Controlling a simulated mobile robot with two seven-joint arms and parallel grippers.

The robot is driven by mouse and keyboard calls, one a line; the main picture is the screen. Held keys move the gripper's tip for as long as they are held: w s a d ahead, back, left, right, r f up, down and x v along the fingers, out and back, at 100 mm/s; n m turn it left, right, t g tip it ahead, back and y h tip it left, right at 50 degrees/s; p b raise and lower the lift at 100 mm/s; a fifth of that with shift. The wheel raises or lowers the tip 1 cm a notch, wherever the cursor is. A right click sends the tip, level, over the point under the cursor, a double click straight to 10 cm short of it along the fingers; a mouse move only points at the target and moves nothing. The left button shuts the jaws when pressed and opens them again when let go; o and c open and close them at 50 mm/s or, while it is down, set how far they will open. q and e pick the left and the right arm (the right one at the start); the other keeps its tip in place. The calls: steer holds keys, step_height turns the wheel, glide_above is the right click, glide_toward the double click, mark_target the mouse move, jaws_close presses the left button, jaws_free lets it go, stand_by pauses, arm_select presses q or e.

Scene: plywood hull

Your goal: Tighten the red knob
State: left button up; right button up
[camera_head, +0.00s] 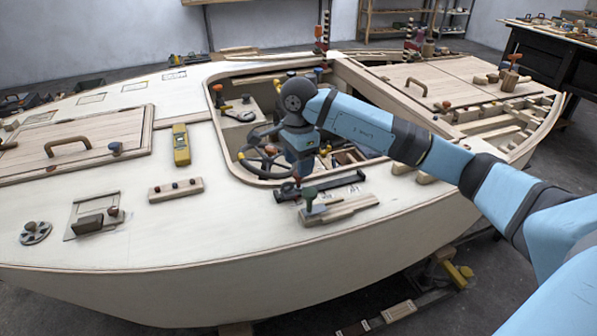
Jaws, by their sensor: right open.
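My right gripper (297,180) points down over the near side deck, just in front of the cockpit opening. Its jaws are open, though the fingertips are small and dark here. I cannot tell whether the fingertips touch anything there. Which one is the red knob is unclear. My left gripper is out of view.
The pale plywood hull (200,235) fills the middle. A steering wheel (262,160) is in the cockpit, partly behind my right gripper. A yellow level (181,145) lies left of the cockpit. A dark workbench (548,62) stands at back right.

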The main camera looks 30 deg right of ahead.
mark_target(299, 180)
steer(key=shift+f, duration=1.2)
steer(key=c, duration=0.9)
steer(key=shift+c, duration=0.2)
